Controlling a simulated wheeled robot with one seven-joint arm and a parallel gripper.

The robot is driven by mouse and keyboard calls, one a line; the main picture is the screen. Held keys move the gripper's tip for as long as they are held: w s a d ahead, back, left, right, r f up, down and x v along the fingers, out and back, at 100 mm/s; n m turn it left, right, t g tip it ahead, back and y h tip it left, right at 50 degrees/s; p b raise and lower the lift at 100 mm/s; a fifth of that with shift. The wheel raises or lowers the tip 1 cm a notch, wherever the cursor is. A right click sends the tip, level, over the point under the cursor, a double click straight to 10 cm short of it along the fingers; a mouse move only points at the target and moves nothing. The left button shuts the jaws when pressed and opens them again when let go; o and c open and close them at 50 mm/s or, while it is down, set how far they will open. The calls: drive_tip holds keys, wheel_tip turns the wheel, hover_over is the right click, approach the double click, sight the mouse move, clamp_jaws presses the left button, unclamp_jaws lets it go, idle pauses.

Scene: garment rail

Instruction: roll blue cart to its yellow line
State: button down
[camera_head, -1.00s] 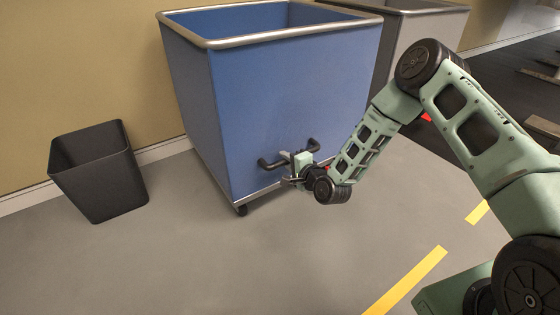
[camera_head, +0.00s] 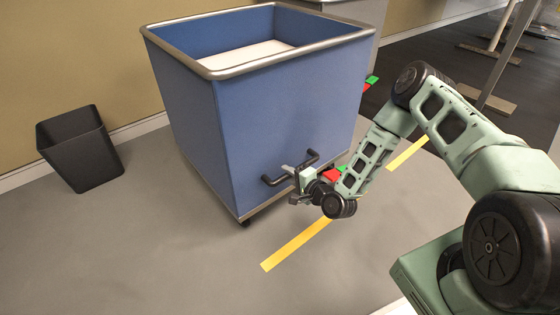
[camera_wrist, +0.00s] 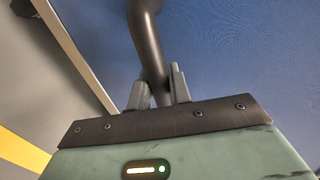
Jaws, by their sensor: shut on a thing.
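The blue cart (camera_head: 280,130) stands upright in the middle of the head view, with a grey metal rim and something white inside. Its dark bar handle (camera_head: 288,170) is low on the side facing me. My gripper (camera_head: 300,180) is at that handle; in the wrist view its two fingers (camera_wrist: 158,92) are closed around the dark handle bar (camera_wrist: 147,45). The yellow line (camera_head: 298,245) lies on the floor in front of the cart's near lower edge, and its other piece (camera_head: 407,153) shows to the right beyond my arm. My arm hides the line between them.
A black bin (camera_head: 80,150) stands left of the cart by the wall. A grey cart (camera_head: 362,14) is behind the blue one. Racks with wooden feet (camera_head: 487,100) stand on dark floor at the upper right. Grey floor at lower left is clear.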

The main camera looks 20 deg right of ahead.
drive_tip(key=f+p+v, duration=0.2)
drive_tip(key=p+v, duration=0.1)
drive_tip(key=v, duration=0.9)
drive_tip(key=shift+s+f, duration=0.2)
drive_tip(key=shift+f, duration=0.05)
drive_tip(key=shift+d, duration=0.1)
drive_tip(key=c, duration=1.3)
unclamp_jaws()
drive_tip(key=shift+c, duration=0.2)
drive_tip(key=p+v, duration=0.5)
drive_tip(key=v, duration=1.2)
drive_tip(key=shift+s, duration=0.2)
drive_tip(key=shift+d, duration=0.1)
